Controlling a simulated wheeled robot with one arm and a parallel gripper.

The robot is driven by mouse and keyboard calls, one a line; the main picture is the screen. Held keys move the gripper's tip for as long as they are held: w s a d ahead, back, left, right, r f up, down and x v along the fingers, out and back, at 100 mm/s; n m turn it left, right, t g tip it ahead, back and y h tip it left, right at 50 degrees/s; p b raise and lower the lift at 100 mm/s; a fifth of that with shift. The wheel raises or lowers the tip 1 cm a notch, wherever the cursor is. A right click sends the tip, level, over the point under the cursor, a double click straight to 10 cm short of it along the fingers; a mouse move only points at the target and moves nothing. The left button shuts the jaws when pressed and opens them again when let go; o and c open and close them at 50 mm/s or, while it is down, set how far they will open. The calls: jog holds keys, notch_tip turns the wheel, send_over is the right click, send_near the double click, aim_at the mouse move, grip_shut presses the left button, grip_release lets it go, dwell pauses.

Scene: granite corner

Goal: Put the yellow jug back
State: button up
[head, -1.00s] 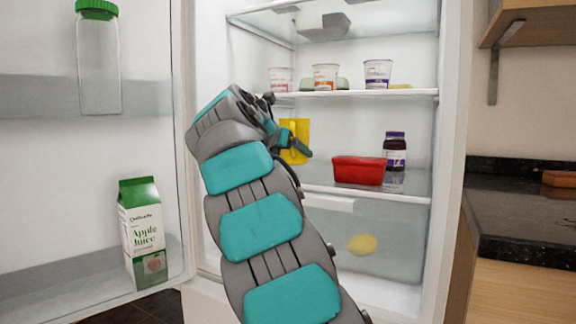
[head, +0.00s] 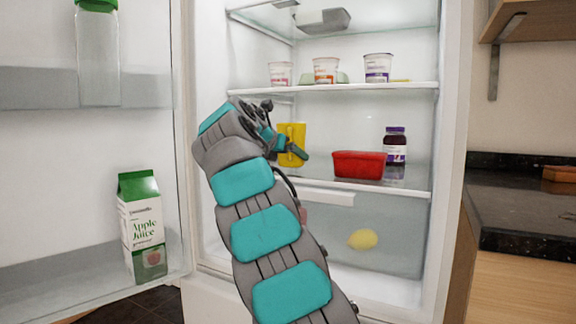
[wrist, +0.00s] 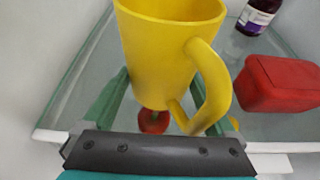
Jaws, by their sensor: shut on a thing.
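The yellow jug (head: 291,135) is upright inside the open fridge, at the left of the middle glass shelf (head: 412,186). In the wrist view the jug (wrist: 160,50) fills the middle, with its handle on the right. My gripper (head: 284,146) is shut on the jug, and its green fingers show on either side of the jug's lower part in the wrist view. The jug's base is close to the shelf glass; I cannot tell whether it touches.
A red container (head: 358,165) stands to the right of the jug, with a dark jar (head: 395,147) beyond. Several yoghurt cups (head: 326,70) stand on the shelf above. A lemon (head: 362,239) lies below. The open door at left holds an apple juice carton (head: 141,225).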

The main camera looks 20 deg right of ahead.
jog(key=shift+f, duration=0.65)
jog(key=shift+f, duration=0.1)
jog(key=o, duration=1.3)
jog(key=shift+o, duration=0.2)
jog(key=shift+s+a+r, duration=0.1)
jog(key=shift+a+r, duration=0.1)
jog(key=p+v, duration=0.1)
jog(key=v, duration=1)
jog(key=shift+s+a+r, duration=0.15)
jog(key=shift+r, duration=0.05)
